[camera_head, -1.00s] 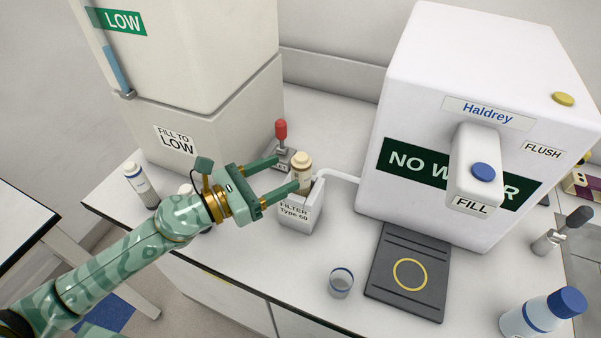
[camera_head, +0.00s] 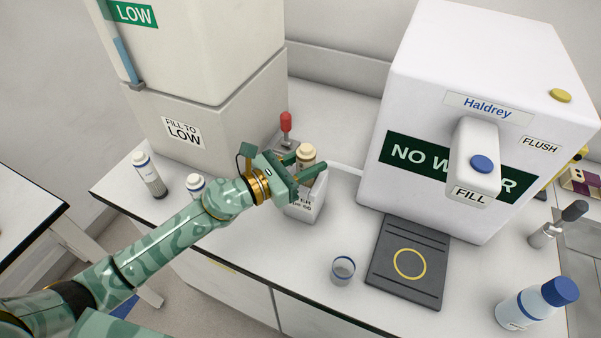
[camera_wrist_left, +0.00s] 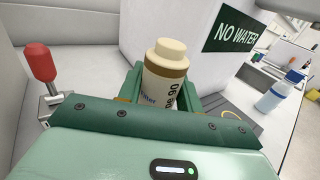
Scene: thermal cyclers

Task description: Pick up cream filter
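The cream filter (camera_head: 307,153) is a pale cylinder with a narrower cap. It stands upright in a white holder marked as a filter box (camera_head: 306,208), to the left of the Haldrey machine. My left gripper (camera_head: 303,163) is at the filter, with one finger on each side of it. In the left wrist view the filter (camera_wrist_left: 166,68) shows a brown band and dark print, and sits between the green fingers. I cannot tell whether the fingers press on it or leave a small gap. The filter's lower part is hidden. My right gripper is not in view.
A red-handled valve (camera_head: 286,124) stands just behind the filter. The white Haldrey machine (camera_head: 450,70) is to the right, with a dark pad (camera_head: 405,290) in front. Capped bottles (camera_head: 149,175) stand at left.

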